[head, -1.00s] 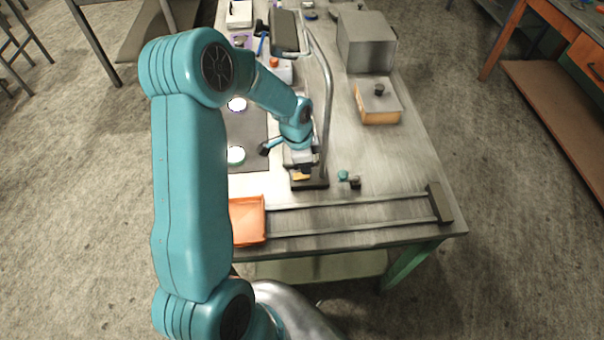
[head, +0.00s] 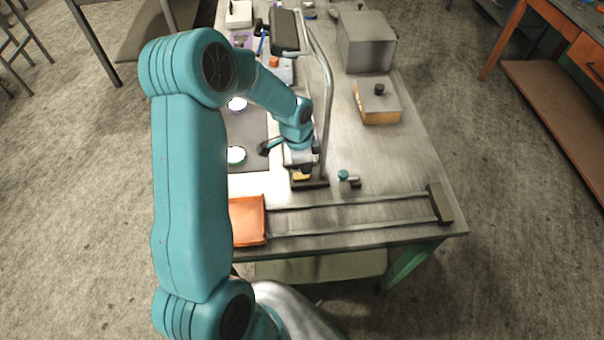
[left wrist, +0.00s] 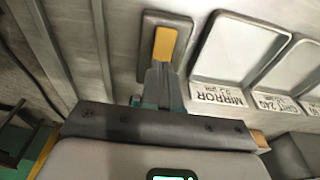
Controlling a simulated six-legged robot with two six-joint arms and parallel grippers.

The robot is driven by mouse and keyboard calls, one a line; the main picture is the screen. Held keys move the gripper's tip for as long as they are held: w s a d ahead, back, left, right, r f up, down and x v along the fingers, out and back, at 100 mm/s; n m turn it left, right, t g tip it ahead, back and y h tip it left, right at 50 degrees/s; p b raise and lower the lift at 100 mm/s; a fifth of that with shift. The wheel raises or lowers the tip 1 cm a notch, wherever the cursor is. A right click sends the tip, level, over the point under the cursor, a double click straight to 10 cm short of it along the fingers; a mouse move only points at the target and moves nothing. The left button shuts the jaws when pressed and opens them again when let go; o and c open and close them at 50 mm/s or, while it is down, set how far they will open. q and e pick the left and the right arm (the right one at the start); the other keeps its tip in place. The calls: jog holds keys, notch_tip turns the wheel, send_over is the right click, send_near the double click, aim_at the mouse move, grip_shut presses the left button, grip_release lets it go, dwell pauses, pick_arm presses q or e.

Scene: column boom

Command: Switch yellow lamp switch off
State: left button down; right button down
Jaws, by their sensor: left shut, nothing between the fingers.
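The yellow lamp switch (head: 301,177) is a small yellow rocker on the dark foot (head: 320,184) of a lamp. The lamp has a curved grey pole (head: 327,100) and a dark rectangular head (head: 288,30). In the left wrist view the yellow switch (left wrist: 165,43) sits in a dark plate. My left gripper (left wrist: 160,72) is shut and empty, its tips at the near end of the switch. I cannot tell whether they touch it. In the head view my left gripper (head: 301,166) is just above the lamp foot, partly hidden by its wrist. My right gripper is out of view.
An orange tray (head: 248,220) and two rails (head: 350,217) lie along the near table edge. A teal knob (head: 343,175) stands right of the lamp foot. A wooden box (head: 377,103) and grey box (head: 365,42) stand farther back. Labelled trays (left wrist: 240,50) lie beside the switch.

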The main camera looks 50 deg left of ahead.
pick_arm(q)
jog(key=shift+f+b, duration=0.6)
jog(key=shift+f, duration=0.1)
jog(key=shift+r, duration=0.1)
notch_tip(320, 180, up, 7)
jog(key=p, duration=0.4)
jog(key=shift+p, duration=0.35)
dwell(0.4)
jog(key=shift+s, duration=0.1)
